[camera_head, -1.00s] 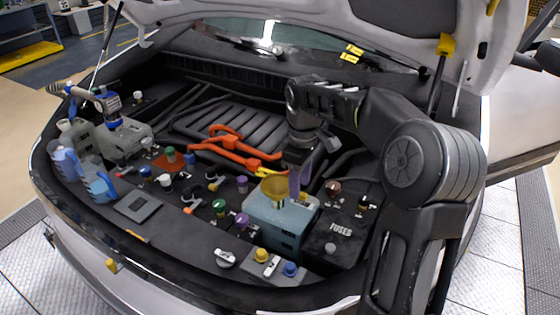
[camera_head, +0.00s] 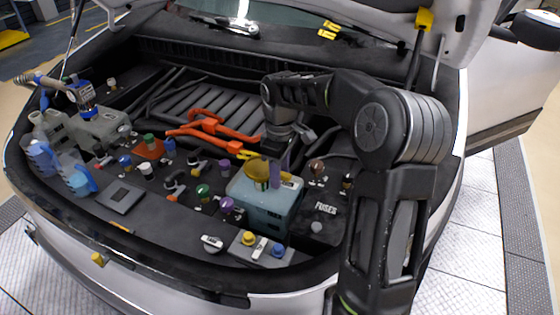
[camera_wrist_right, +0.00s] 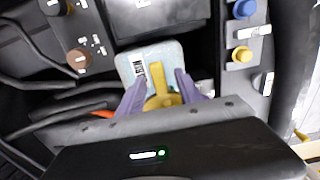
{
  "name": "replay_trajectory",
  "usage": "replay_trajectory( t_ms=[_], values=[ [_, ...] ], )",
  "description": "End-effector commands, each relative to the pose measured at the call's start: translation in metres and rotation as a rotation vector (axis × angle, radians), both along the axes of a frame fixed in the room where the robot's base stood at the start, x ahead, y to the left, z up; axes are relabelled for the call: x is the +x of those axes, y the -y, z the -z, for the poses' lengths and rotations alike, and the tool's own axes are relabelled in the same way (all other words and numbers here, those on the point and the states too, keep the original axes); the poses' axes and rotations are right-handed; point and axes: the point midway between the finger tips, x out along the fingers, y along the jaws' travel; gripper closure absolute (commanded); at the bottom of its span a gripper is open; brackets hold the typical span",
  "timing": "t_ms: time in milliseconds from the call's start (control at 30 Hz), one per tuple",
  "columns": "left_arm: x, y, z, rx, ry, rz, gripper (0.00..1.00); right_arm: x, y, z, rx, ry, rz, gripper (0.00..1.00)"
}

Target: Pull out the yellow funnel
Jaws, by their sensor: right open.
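The yellow funnel (camera_head: 257,172) stands in the top of the pale blue coolant tank (camera_head: 262,207), at the right of the engine bay. My right gripper (camera_head: 274,172) is at the funnel, with its purple fingers open. In the right wrist view, the funnel (camera_wrist_right: 160,100) shows between the two fingers (camera_wrist_right: 160,88), with the tank (camera_wrist_right: 130,62) beyond. Gaps show beside the funnel, and I cannot tell whether either finger touches it. The gripper body hides part of the funnel there. My left gripper is not in view.
The fuse box (camera_head: 325,208) stands right of the tank. Orange cables (camera_head: 208,131) run behind it. Several coloured caps, such as a green one (camera_head: 203,192), are to its left. Blue jugs (camera_head: 78,180) stand at the far left. The raised hood is above.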

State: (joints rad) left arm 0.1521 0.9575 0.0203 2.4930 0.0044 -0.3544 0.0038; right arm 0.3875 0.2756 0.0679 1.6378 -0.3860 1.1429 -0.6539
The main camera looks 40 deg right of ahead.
Motion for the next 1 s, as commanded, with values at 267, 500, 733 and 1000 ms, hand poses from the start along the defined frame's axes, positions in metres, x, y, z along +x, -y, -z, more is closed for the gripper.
replay_trajectory(
  t_ms=[267, 500, 733, 1000],
  values=[
    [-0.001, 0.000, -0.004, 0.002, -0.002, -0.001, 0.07, 0.000, 0.000, 0.029, 0.000, -0.001, -0.001, 0.58],
    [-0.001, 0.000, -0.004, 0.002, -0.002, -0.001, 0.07, 0.000, 0.000, 0.032, 0.000, 0.000, -0.001, 0.58],
    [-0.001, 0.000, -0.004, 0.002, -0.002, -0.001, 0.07, 0.000, 0.000, 0.031, 0.000, 0.000, -0.001, 0.72],
    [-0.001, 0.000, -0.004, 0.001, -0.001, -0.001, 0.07, 0.000, 0.000, 0.031, 0.000, 0.000, -0.001, 0.94]
  ],
)
